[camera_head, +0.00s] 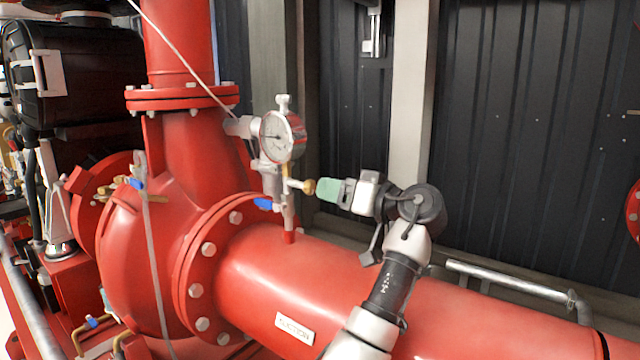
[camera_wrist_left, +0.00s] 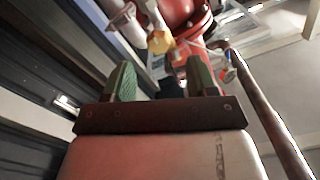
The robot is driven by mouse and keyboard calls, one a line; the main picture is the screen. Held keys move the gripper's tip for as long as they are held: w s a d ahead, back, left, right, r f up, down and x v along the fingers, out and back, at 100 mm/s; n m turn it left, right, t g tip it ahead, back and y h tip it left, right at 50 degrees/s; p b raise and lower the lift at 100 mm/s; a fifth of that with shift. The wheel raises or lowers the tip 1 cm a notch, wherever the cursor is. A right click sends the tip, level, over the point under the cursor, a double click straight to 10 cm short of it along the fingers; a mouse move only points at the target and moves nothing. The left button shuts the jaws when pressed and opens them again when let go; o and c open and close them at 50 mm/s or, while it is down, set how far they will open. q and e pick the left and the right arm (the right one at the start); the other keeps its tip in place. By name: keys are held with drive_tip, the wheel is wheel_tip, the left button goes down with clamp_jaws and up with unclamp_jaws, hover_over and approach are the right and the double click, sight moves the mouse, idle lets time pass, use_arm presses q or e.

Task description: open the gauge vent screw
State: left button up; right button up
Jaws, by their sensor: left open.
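The gauge vent screw, a small brass knob (camera_head: 309,187), sticks out to the right from the grey fitting below the pressure gauge (camera_head: 282,136). In the left wrist view a yellowish brass piece (camera_wrist_left: 160,43), seemingly the same knob, shows just beyond and between the fingertips. My left gripper (camera_head: 328,190) has green finger pads and is just right of the knob, pointing at it. In the left wrist view its two fingers (camera_wrist_left: 161,78) are apart with nothing held between them. Whether the tips touch the knob cannot be told. My right gripper is not seen.
A blue valve lever (camera_head: 263,203) sits just below the gauge fitting. The large red pipe (camera_head: 360,282) runs under my arm, and the red pump body (camera_head: 130,250) is at left. A dark corrugated wall (camera_head: 530,130) stands behind.

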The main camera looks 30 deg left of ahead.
use_arm(q)
drive_tip(key=shift+s+d, duration=0.15)
drive_tip(key=shift+d, duration=1.55)
